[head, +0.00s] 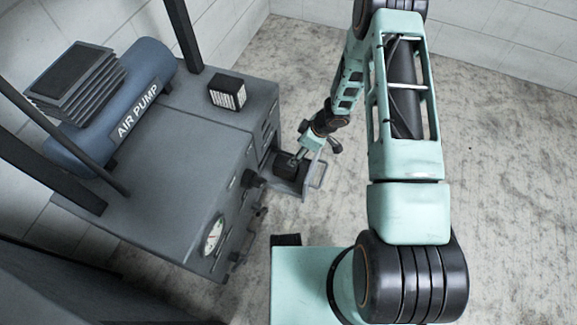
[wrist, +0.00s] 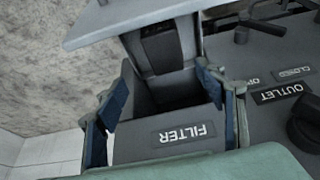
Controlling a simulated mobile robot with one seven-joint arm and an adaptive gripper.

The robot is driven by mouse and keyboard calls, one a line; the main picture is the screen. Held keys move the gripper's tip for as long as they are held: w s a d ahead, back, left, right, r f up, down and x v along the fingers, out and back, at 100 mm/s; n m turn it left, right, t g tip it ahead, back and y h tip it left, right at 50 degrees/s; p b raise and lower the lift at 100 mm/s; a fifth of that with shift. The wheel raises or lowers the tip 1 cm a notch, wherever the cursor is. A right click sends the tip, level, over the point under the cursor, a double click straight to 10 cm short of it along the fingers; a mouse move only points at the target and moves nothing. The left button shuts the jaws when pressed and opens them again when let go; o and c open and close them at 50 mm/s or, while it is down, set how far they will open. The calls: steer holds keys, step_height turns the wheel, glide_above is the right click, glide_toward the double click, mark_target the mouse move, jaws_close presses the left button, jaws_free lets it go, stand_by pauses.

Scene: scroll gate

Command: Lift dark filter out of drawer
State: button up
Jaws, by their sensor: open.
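The dark filter (head: 287,163) sits in the open drawer (head: 299,187) at the right side of the grey machine in the head view. In the wrist view the dark filter (wrist: 163,48) shows as a dark block inside the drawer, beyond the fingertips. The drawer's front panel (wrist: 150,17) crosses the top of that view. My gripper (wrist: 164,72) is open, its two blue-padded fingers apart over the drawer, one to each side of the filter in the picture. I cannot tell whether they touch it. In the head view my gripper (head: 299,160) partly covers the filter.
A second dark filter with a pale pleated side (head: 228,93) stands on the machine top (head: 190,115), near the blue air pump (head: 120,95). Knobs and a round gauge (head: 213,236) stick out of the machine's front. The floor right of the drawer is clear.

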mark_target(286, 162)
steer(key=x, duration=0.2)
steer(key=b+x, duration=0.1)
steer(key=x, duration=0.1)
steer(key=s+b+x, duration=0.1)
steer(key=x, duration=0.1)
steer(key=shift+a, duration=0.15)
steer(key=shift+b+x, duration=1.45)
steer(key=shift+x, duration=1.2)
steer(key=shift+w+f, duration=0.1)
steer(key=shift+f, duration=0.1)
steer(key=c, duration=1.3)
steer(key=shift+c, duration=0.2)
